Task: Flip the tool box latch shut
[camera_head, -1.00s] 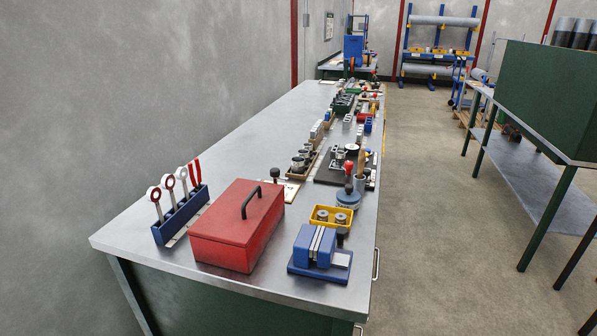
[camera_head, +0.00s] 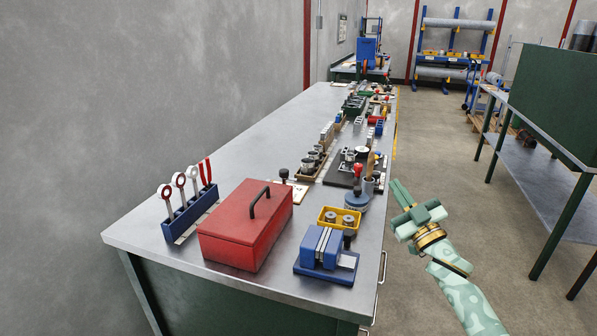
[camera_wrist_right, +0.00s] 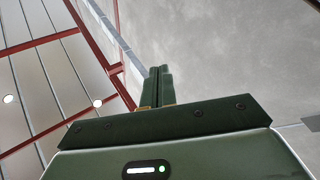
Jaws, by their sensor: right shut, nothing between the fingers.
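The red tool box (camera_head: 236,238) sits near the front end of the long metal bench in the head view, its lid down and a black handle (camera_head: 260,202) on top. I cannot make out its latch in this view. My right gripper (camera_head: 397,187) is beyond the bench's right edge, to the right of the tool box and well apart from it. Its fingers are together and empty; they also show in the right wrist view (camera_wrist_right: 158,70), pointing toward the wall and ceiling. My left gripper is not in view.
A blue rack (camera_head: 190,214) with several tools stands left of the tool box. A blue vise (camera_head: 326,254) and a yellow tray (camera_head: 328,226) stand to its right. Several small items line the bench (camera_head: 228,152) farther back. The floor (camera_head: 425,140) right of the bench is clear.

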